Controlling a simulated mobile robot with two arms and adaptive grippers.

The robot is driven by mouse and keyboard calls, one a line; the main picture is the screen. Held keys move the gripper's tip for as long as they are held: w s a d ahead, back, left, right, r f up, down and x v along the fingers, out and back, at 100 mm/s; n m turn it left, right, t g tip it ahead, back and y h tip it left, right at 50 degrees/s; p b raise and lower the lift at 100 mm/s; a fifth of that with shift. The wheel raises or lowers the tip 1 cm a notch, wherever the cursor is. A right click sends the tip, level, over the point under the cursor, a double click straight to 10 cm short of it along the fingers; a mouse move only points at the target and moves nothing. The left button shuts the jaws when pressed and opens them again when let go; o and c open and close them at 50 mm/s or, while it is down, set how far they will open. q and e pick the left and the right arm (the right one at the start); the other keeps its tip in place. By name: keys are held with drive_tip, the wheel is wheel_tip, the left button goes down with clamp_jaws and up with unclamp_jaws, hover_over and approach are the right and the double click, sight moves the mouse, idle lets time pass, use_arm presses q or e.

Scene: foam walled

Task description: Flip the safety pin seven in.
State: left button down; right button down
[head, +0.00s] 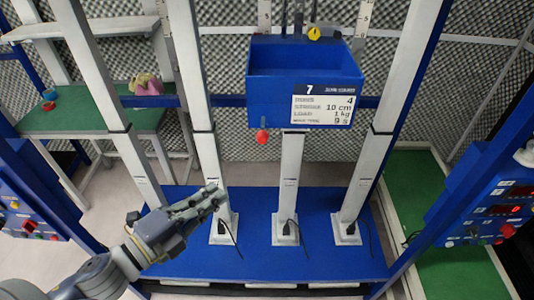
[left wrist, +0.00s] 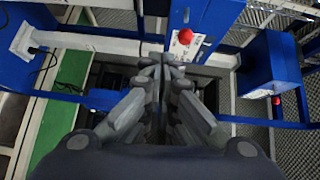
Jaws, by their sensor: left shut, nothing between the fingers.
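The blue box with the number 7 plate (head: 322,90) hangs at the upper middle of the head view. A red ball-shaped knob (head: 262,136) sticks out under its lower left edge; I cannot tell for sure that it is the safety pin. My left gripper (head: 216,192) is shut and empty, below and left of the knob and clearly apart from it, in front of a grey post. Its shut fingers (left wrist: 165,62) also show in the left wrist view. There, a red knob (left wrist: 276,100) sits by a blue box at the right. My right gripper is out of view.
Grey posts (head: 290,185) rise from a blue base plate (head: 185,262), with black cables at their feet. Control panels with red displays stand at the right (head: 490,212) and left (head: 28,215). A yellow knob (head: 314,33) is above the box. A green table (head: 85,112) is behind left.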

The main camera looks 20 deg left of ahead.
use_arm(q)
drive_tip(key=shift+m+h, duration=0.8)
drive_tip(key=d+r, duration=0.1)
drive_tip(key=s+d+r, duration=0.1)
drive_tip(key=r, duration=0.1)
drive_tip(key=shift+s+d+r, duration=0.25)
drive_tip(key=shift+d+r, duration=0.15)
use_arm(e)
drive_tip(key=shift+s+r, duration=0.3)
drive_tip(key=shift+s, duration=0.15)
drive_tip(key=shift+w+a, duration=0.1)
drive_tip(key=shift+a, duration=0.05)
use_arm(q)
drive_tip(key=shift+w, duration=0.1)
